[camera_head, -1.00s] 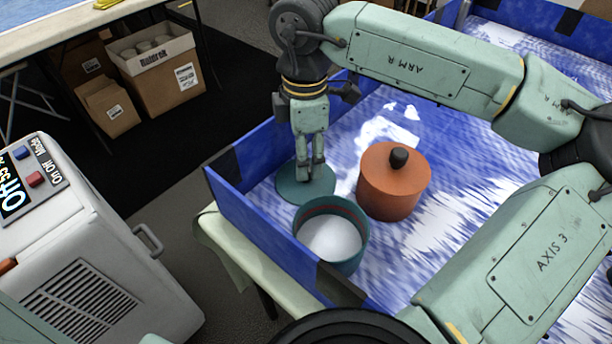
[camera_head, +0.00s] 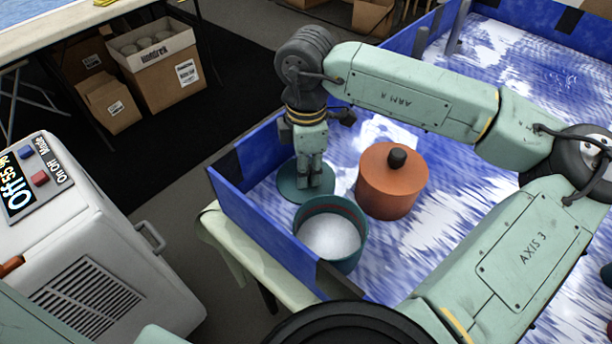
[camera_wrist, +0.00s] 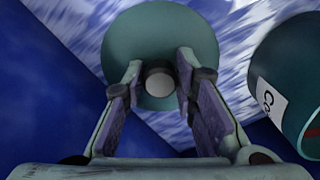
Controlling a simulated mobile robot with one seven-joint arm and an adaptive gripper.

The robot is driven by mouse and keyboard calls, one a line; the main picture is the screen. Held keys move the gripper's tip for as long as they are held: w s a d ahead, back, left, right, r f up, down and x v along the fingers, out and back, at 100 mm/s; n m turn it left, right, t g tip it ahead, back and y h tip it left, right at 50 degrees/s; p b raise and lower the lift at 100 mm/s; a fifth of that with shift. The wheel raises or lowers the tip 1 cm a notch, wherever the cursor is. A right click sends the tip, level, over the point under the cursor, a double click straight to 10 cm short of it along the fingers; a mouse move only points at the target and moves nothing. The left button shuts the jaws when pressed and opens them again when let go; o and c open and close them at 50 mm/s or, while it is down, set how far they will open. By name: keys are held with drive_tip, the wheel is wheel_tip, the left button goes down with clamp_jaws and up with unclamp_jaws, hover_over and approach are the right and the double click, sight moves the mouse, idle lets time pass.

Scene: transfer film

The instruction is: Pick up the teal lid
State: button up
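The teal lid (camera_head: 288,190) is a flat disc lying on the blue-and-white surface inside the blue-walled bin, behind the teal pot. My gripper (camera_head: 310,185) points down over the lid. In the wrist view my gripper's two fingertips (camera_wrist: 161,72) stand on either side of the knob, close to it. It looks open, with no firm contact visible. The teal pot (camera_head: 357,253), uncovered with white content, stands just in front of the lid.
An orange lidded pot (camera_head: 385,190) with a dark knob stands right of the lid. The blue bin wall (camera_head: 235,225) runs close along the lid's left side. The teal pot (camera_wrist: 300,75) is at the right in the wrist view.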

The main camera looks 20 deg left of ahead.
drive_tip(key=c, duration=0.4)
drive_tip(key=shift+r, duration=0.1)
